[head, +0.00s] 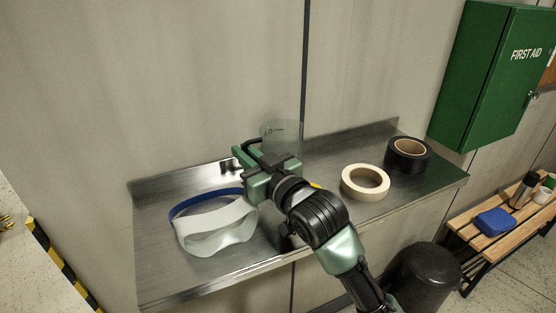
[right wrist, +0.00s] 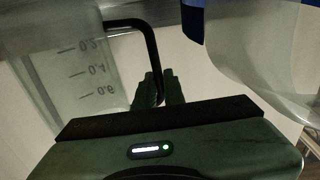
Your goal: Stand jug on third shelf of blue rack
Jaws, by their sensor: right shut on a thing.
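The jug (head: 283,130) is clear and see-through, and in the head view it shows partly behind my right gripper. In the right wrist view its body (right wrist: 75,75) carries measuring marks, and its black handle (right wrist: 150,38) runs down to the fingers. My right gripper (head: 236,160) is shut on the handle; its fingertips also show in the right wrist view (right wrist: 161,88). The jug's lower part is hidden in the head view, so I cannot tell whether it touches the bench. The blue rack and my left gripper are not in view.
A steel bench (head: 165,270) stands against the wall. A green first aid cabinet (head: 480,80), a black bin (head: 425,275) and a wooden seat (head: 475,238) stand further right.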

